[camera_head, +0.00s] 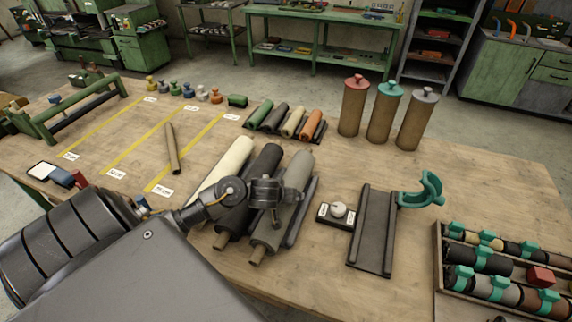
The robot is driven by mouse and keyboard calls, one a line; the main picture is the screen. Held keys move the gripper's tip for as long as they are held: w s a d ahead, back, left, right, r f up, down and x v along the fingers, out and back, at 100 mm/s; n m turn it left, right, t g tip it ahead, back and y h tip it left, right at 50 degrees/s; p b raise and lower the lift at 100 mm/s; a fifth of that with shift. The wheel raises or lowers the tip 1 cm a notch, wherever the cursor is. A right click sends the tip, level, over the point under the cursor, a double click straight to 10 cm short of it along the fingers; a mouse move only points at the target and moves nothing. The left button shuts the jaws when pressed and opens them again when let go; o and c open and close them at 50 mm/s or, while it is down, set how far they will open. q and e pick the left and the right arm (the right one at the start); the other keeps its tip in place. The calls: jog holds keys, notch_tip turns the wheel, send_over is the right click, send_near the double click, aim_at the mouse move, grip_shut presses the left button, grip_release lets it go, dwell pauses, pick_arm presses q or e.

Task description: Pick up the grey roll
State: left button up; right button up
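The grey roll (299,171) lies lengthwise on the wooden table, rightmost of three long rolls, with its brown core end toward me. The black roll (262,162) lies to its left and the cream roll (230,160) is left of that. My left gripper (274,212) is above the black and grey rolls, over the grey roll's left side. It hides part of both rolls. I cannot tell whether its fingers touch the grey roll or how far apart they are. My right gripper is not in view.
A small box with a white knob (338,210) and a dark tray (373,230) are right of the rolls. Three brown tubes (382,118) stand behind. A crate (440,275) of small rolls is at right. A thin brown stick (171,148) lies left.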

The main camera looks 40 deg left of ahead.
pick_arm(q)
jog(key=c, duration=1.7)
jog(key=shift+w+r, duration=0.15)
jog(key=shift+c, duration=0.2)
jog(key=shift+r, duration=0.15)
jog(key=shift+r+p, duration=0.25)
jog(key=shift+p, duration=0.2)
jog(key=r+p, duration=0.2)
jog(key=r, duration=0.1)
jog(key=shift+a+r+p, duration=0.2)
jog(key=shift+p, duration=0.2)
jog(key=s+a+r+p, duration=0.7)
jog(key=s+r+p, duration=0.1)
jog(key=s, duration=0.3)
jog(key=shift+s+a+r, duration=0.25)
jog(key=shift+s+r, duration=0.05)
jog(key=shift+r, duration=0.1)
